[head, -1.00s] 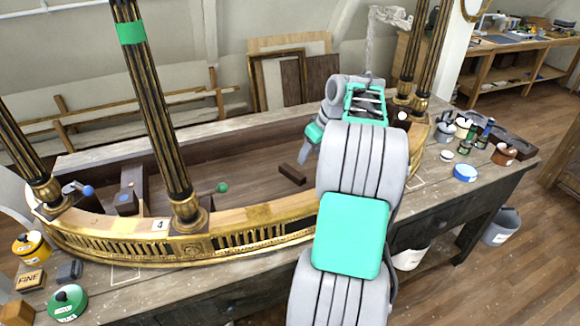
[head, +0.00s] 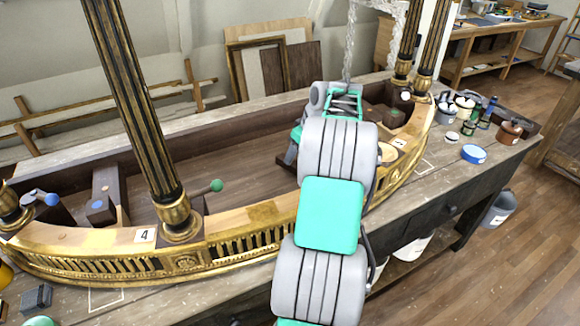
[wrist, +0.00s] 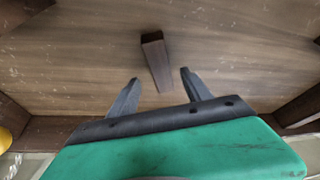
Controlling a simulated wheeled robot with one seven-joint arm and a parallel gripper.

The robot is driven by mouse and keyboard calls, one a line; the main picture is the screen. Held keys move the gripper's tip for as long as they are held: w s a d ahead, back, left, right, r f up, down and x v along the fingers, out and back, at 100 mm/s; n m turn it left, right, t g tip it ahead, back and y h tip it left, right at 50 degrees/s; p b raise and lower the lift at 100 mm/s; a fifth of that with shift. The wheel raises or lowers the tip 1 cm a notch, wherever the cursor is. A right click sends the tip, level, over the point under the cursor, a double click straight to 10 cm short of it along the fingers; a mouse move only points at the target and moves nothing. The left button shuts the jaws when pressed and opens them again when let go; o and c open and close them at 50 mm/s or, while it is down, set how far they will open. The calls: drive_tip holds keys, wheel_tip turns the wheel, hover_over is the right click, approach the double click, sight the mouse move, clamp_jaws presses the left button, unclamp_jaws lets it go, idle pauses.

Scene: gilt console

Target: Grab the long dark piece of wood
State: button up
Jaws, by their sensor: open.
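The long dark piece of wood (wrist: 157,62) lies on the brown wooden floor inside the gilt console, seen in the wrist view. It is a narrow dark brown block, slightly tilted in the picture, with its near end between the lines of my fingers. My gripper (wrist: 160,88) is open, with one grey finger on each side of the block's near end and nothing held. I cannot tell the height of the fingers above the floor. In the head view my arm hides the gripper and most or all of the block.
The console's gilt front rail (head: 215,245) and a fluted column (head: 135,110) stand near my arm. Dark wooden blocks (head: 105,195) sit at the left inside. Jars and a blue lid (head: 473,153) stand on the bench at right. The console floor around the block is clear.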

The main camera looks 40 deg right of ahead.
sight(292, 165)
drive_tip(key=p+x, duration=0.1)
drive_tip(key=x, duration=0.3)
drive_tip(key=shift+f, duration=0.25)
clamp_jaws()
